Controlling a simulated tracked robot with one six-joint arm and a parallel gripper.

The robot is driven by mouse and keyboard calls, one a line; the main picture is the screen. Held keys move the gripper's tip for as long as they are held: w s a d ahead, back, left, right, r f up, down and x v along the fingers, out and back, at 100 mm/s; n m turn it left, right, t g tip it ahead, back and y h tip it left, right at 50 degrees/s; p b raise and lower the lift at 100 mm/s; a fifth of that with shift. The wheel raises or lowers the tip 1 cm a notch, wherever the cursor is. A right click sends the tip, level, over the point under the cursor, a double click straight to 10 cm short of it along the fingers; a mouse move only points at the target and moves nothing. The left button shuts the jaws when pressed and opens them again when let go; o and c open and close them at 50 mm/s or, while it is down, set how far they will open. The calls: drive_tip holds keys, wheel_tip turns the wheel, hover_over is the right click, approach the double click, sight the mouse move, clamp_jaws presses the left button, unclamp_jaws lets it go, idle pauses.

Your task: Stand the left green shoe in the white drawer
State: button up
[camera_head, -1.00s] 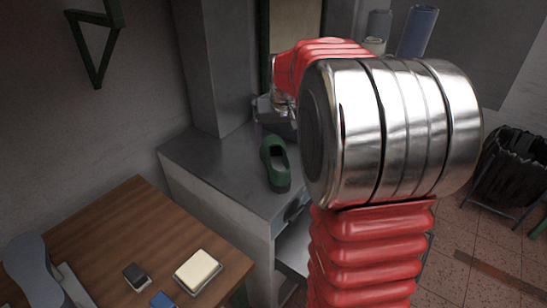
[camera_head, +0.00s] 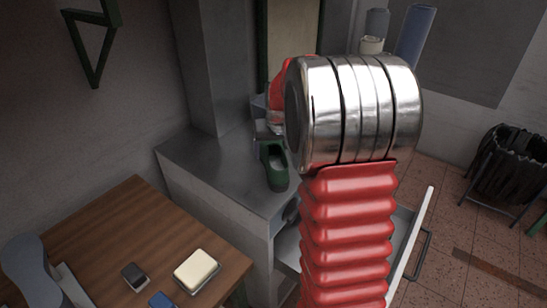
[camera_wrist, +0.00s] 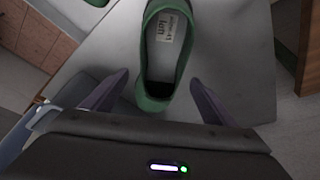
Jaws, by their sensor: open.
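The green shoe (camera_head: 276,180) stands sole down on the grey counter. In the head view my arm hides most of the gripper. The white drawer (camera_head: 412,232) is pulled out below the counter at the right. My arm covers part of it, and its inside shows only partly.
The grey counter (camera_head: 205,160) has bare room left of the shoe. A wooden table (camera_head: 90,235) in front holds a butter-coloured block (camera_head: 196,270) and small dark items. A black bin (camera_head: 508,165) stands on the tiled floor at the right.

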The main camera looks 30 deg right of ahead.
sight(273, 157)
drive_tip(key=shift+f, duration=0.1)
drive_tip(key=shift+x, duration=2.6)
drive_tip(key=shift+w, duration=0.15)
drive_tip(key=shift+c, duration=0.6)
drive_tip(key=c, duration=1.4)
drive_tip(key=shift+c, duration=0.2)
drive_tip(key=shift+r, duration=0.2)
wheel_tip(273, 157, up, 10)
drive_tip(key=shift+f, duration=0.1)
